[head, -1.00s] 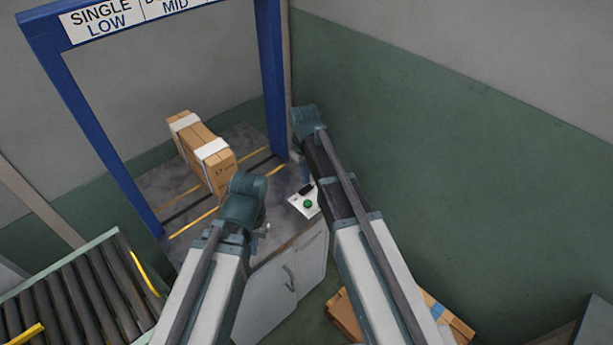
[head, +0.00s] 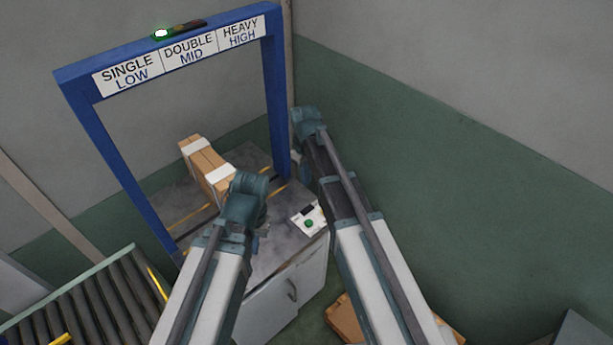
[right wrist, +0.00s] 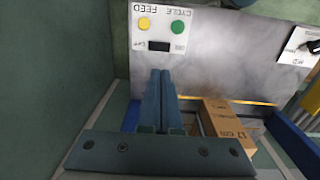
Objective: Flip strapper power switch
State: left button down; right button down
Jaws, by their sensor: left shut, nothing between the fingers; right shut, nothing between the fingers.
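The strapper is a grey-topped cabinet under a blue arch (head: 278,100). Its small white control panel (head: 320,221) carries a green button (head: 309,223) and a dark switch-like part (head: 307,210). In the right wrist view the panel is upside down, with a yellow button (right wrist: 144,24), a green button (right wrist: 178,27) and the black switch-like part (right wrist: 159,46). My right gripper (right wrist: 160,73) is shut and empty, its tips appearing just short of that part. In the head view my left gripper (head: 264,230) is shut and empty, left of the panel. I cannot tell the switch's position.
A strapped brown carton (head: 205,163) stands on the strapper top. A lamp (head: 161,33) glows green on the arch. A roller conveyor (head: 90,300) is at lower left. A green wall (head: 430,150) bounds the right. Another panel with a black knob (right wrist: 314,46) shows at the wrist view's right.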

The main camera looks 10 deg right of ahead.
aim_at(311, 207)
pick_arm(q)
jog(key=shift+f, duration=0.1)
pick_arm(e)
jog(key=shift+w+d+f, duration=0.1)
jog(key=shift+w+d, duration=0.25)
jog(key=shift+d, duration=0.25)
pick_arm(q)
jog(key=shift+f, duration=0.1)
pick_arm(e)
jog(key=shift+f, duration=0.15)
